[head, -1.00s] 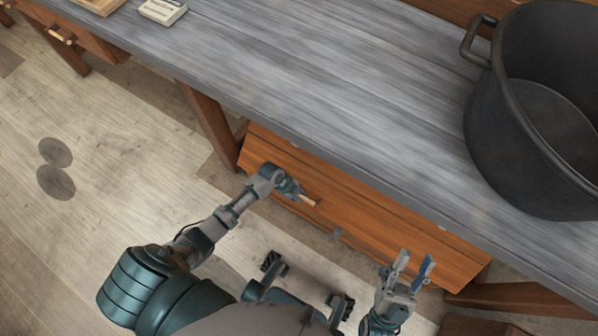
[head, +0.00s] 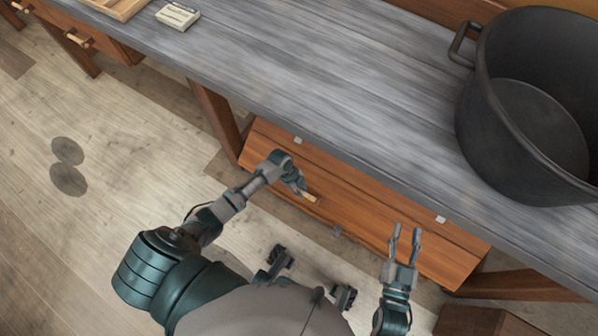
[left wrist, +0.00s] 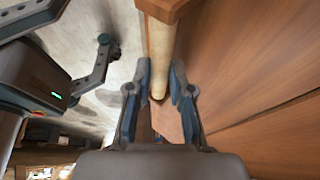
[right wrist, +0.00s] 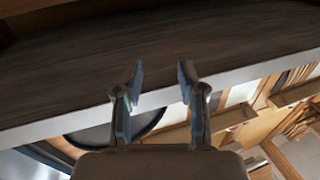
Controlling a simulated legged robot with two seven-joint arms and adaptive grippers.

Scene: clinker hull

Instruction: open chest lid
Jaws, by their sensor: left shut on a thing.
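The chest (head: 259,134) is a long orange-brown wooden box under the front edge of the bench. Its lid (head: 365,222) looks down or nearly so; I cannot tell of a small gap. Two small pale hinges (head: 298,140) show along its back. A light wooden rod-shaped handle (head: 311,198) is at the lid's front edge. My left gripper (head: 302,190) is shut on this handle, which lies between the fingers in the left wrist view (left wrist: 159,60). My right gripper (head: 405,236) is open and empty above the right part of the chest; its fingers stand apart in the right wrist view (right wrist: 160,80).
The grey plank bench (head: 330,90) overhangs the chest's back. A large dark pot (head: 490,130) stands on it at the right. A small pale box (head: 177,16) and a wooden tray (head: 118,8) are at the far left. Wooden floor (head: 100,220) is clear at the left.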

